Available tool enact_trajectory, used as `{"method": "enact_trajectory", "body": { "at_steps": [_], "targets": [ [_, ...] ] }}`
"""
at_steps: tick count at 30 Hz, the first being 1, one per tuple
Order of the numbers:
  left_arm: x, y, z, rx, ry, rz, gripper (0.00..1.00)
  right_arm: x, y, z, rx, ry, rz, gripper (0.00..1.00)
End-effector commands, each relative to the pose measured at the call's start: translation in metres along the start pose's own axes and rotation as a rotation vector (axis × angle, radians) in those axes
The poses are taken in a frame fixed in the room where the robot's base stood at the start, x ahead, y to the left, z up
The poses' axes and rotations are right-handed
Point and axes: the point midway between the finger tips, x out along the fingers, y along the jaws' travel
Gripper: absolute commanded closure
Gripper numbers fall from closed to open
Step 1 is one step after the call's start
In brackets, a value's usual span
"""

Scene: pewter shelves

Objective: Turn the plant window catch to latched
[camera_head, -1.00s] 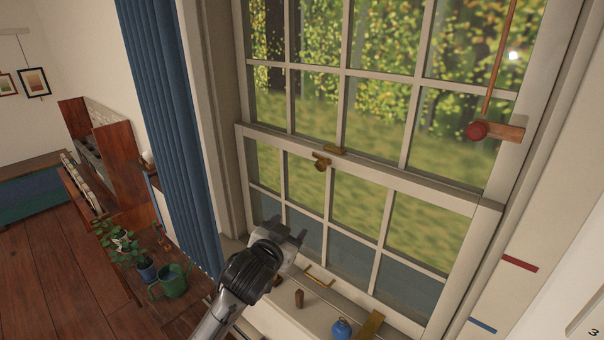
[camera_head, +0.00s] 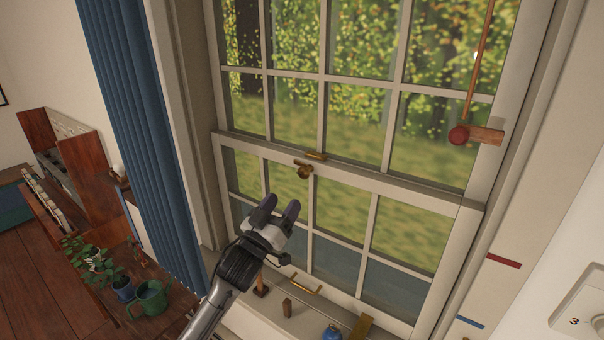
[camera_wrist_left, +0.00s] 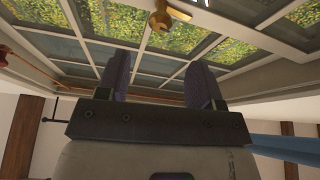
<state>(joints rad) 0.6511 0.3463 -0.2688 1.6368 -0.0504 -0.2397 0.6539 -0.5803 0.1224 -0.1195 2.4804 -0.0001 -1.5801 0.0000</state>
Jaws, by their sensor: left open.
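The brass window catch (camera_head: 304,170) sits on the meeting rail of the white sash window (camera_head: 380,190). Its knob hangs below a brass keeper bar (camera_head: 315,156) on the rail. My left gripper (camera_head: 279,209) is open and empty, below and a little left of the catch, with its two fingers pointing up toward it. In the left wrist view the catch (camera_wrist_left: 160,18) shows at the top, beyond the gap between the open fingers (camera_wrist_left: 160,80). The gripper does not touch the catch. My right gripper is not in view.
A red ball on a cord (camera_head: 459,135) sits by a wooden block at the upper right. A brass sash handle (camera_head: 304,285), small pegs and a blue round object (camera_head: 333,333) are low at the sill. A blue curtain (camera_head: 150,130) hangs left, beside plants and a green watering can (camera_head: 149,298).

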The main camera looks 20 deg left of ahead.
Motion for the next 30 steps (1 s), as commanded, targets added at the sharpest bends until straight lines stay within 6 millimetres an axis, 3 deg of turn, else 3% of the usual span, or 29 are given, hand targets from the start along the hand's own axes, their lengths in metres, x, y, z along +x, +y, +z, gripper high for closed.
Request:
{"method": "enact_trajectory", "body": {
  "at_steps": [3, 12, 21, 30],
  "targets": [
    [0.027, 0.001, -0.003, 0.0, 0.001, -0.001, 0.4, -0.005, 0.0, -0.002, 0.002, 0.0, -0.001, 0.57],
    [0.075, 0.0, -0.002, 0.001, -0.001, -0.001, 0.4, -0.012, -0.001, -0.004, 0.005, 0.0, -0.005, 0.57],
    [0.097, 0.0, 0.0, 0.001, -0.001, -0.001, 0.4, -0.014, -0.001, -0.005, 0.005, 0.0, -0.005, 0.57],
    [0.101, 0.0, 0.0, 0.002, -0.001, 0.0, 0.4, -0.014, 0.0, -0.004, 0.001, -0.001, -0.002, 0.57]
  ]
}}
